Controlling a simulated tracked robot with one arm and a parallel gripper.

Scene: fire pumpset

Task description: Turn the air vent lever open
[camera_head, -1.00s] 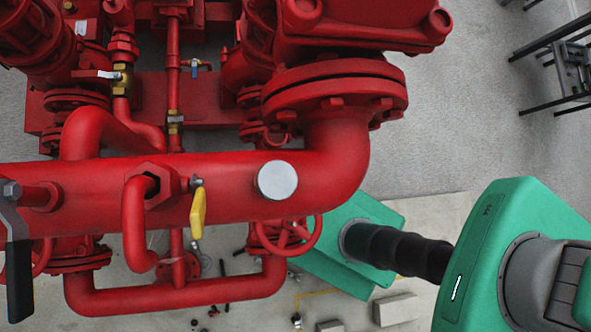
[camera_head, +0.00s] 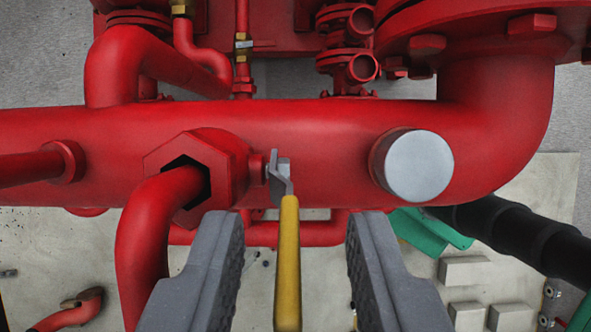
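The air vent lever (camera_head: 288,262) has a yellow handle on a small grey valve stem (camera_head: 280,172), beside a red hexagonal fitting (camera_head: 208,165) on the large red pipe. The handle extends toward the bottom of the picture. My gripper (camera_head: 288,225) is open, with one grey finger on each side of the yellow handle. A gap shows between each finger and the handle, wider on the right side. I cannot tell the exact depth of the fingers relative to the handle.
A large red horizontal pipe (camera_head: 300,125) crosses behind the lever. A silver round cap (camera_head: 418,165) sits on it to the right. A curved red pipe (camera_head: 150,245) runs down close to the left finger. Pale blocks (camera_head: 465,270) lie on the floor at lower right.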

